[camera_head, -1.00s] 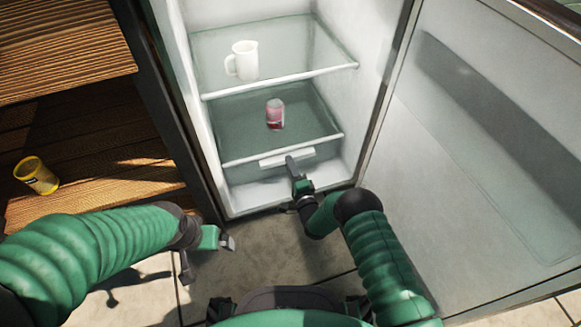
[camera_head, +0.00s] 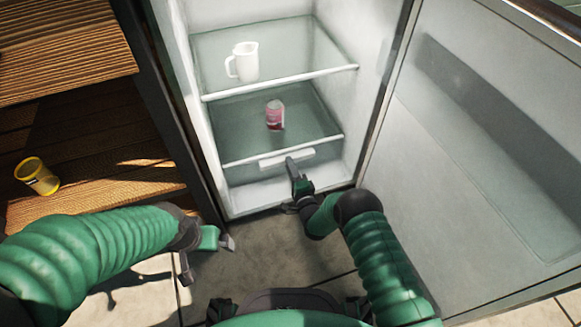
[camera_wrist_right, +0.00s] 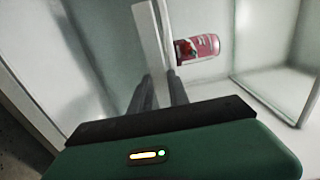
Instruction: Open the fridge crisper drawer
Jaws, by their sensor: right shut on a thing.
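The crisper drawer is at the bottom of the open fridge, below the lower glass shelf. Its white handle bar (camera_head: 275,162) shows in the head view. My right gripper (camera_head: 291,163) is at the right part of this handle, shut on it. In the right wrist view, the fingers (camera_wrist_right: 158,92) close around the pale handle bar (camera_wrist_right: 148,42), their tips partly hidden behind it. I cannot tell whether the drawer is pulled out at all. My left gripper (camera_head: 208,257) hangs open and empty over the floor, left of the fridge front.
The open fridge door (camera_head: 470,150) fills the right side. Floor before the fridge is clear.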

